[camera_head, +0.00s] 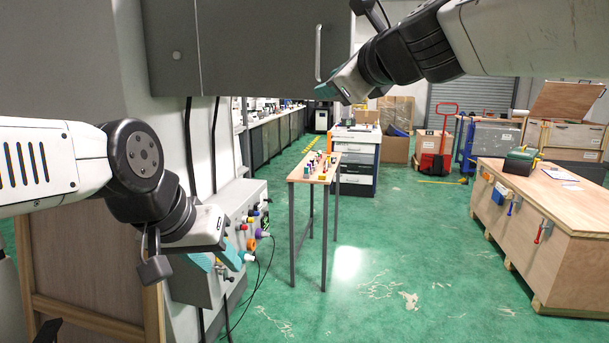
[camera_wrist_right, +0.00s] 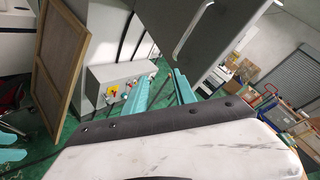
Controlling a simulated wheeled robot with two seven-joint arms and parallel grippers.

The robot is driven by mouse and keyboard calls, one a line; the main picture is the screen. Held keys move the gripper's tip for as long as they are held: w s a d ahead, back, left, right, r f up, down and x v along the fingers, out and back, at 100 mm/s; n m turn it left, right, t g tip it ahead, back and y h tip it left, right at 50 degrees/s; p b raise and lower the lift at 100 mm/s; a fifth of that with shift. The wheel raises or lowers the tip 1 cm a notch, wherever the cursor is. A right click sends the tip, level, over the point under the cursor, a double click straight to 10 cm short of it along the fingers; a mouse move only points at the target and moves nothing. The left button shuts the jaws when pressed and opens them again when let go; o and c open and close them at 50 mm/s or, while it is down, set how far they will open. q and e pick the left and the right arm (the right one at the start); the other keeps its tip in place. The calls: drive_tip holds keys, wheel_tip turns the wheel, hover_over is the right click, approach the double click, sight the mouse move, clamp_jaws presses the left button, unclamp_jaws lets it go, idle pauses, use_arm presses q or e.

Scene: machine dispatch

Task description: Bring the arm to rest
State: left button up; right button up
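My left arm comes in from the left in the head view. Its gripper (camera_head: 219,261) points right, with two teal fingers a little apart and nothing seen between them. It shows in front of the lower part of a grey wall box (camera_head: 232,204); whether they touch I cannot tell. My right arm comes in from the top right, raised. Its gripper (camera_head: 334,91) is partly seen below the grey cabinet door's handle. In the right wrist view the two teal fingers of this gripper (camera_wrist_right: 162,92) stand apart and empty, with the wall box (camera_wrist_right: 115,82) beyond.
A grey cabinet (camera_head: 260,50) with a vertical handle hangs close ahead. Coloured plugs (camera_head: 250,228) and loose cables are on the wall box. A narrow table (camera_head: 296,175) with small coloured items stands ahead. A large wooden crate (camera_head: 570,230) is at right. Green floor between them is clear.

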drive_tip(key=s+d+f+n+g+h, duration=0.1)
drive_tip(key=s+d+f+n+g, duration=0.1)
drive_tip(key=s+f+n, duration=0.3)
drive_tip(key=s+d+f+n+g+h, duration=0.1)
drive_tip(key=s+d+f+n+g, duration=0.2)
drive_tip(key=f+n, duration=0.8)
drive_tip(key=s+d+f+n+g+h, duration=0.1)
drive_tip(key=s+d+f+n+g, duration=0.2)
drive_tip(key=s+f+n, duration=0.3)
wheel_tip(320, 180, down, 5)
drive_tip(key=shift+s+d+f+n+h, duration=0.15)
drive_tip(key=shift+s+d+n+h, duration=0.3)
drive_tip(key=shift+n, duration=0.65)
